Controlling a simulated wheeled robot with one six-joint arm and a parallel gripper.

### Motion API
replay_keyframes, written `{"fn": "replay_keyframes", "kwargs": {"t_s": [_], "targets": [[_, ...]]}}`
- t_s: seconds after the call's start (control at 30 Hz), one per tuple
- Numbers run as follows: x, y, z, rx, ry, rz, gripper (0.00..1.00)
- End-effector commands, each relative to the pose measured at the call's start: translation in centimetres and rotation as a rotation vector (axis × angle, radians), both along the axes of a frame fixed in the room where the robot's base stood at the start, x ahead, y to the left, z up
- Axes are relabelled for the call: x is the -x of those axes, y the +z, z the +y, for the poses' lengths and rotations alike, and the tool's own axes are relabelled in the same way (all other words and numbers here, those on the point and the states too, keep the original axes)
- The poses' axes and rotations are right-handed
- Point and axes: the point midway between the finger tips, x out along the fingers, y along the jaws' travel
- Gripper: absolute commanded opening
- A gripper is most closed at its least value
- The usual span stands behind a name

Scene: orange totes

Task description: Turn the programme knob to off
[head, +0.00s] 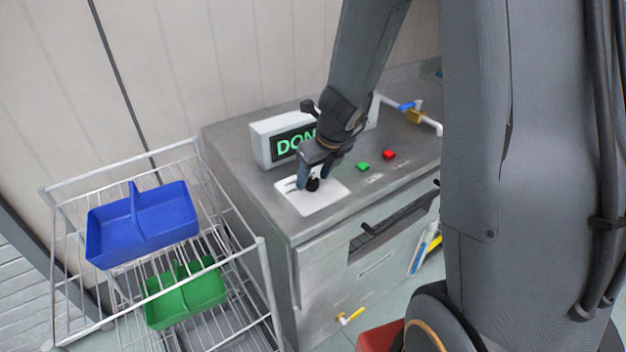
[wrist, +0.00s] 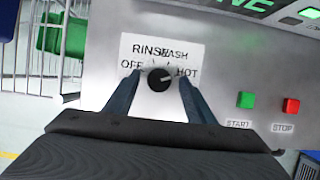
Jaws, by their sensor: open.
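The programme knob (wrist: 159,79) is a small black round knob on a white label plate (wrist: 193,52). The plate reads OFF at the left, RINSE and WASH above, and HOT at the right. A pale mark on the knob appears to face right, towards HOT. My gripper (wrist: 161,85) is open, with one finger on each side of the knob. I cannot tell whether either finger touches it. In the head view the knob (head: 313,185) sits on the grey machine top, partly hidden by my gripper (head: 312,177).
A green START button (wrist: 245,100) and a red STOP button (wrist: 291,106) lie right of the knob. A display box (head: 262,146) with green letters stands behind my gripper. A wire rack (head: 262,262) with blue (head: 160,222) and green (head: 190,298) caddies stands at the left.

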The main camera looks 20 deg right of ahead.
Motion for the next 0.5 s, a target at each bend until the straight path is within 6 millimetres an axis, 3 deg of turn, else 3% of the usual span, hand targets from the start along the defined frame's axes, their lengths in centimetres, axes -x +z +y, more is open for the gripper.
{"fn": "replay_keyframes", "kwargs": {"t_s": [0.3, 0.5], "targets": [[-0.12, -0.24, 0.16, 0.0, 0.003, 0.0, 0.5], [-0.12, -0.24, 0.17, 0.0, 0.003, 0.0, 0.18]]}}
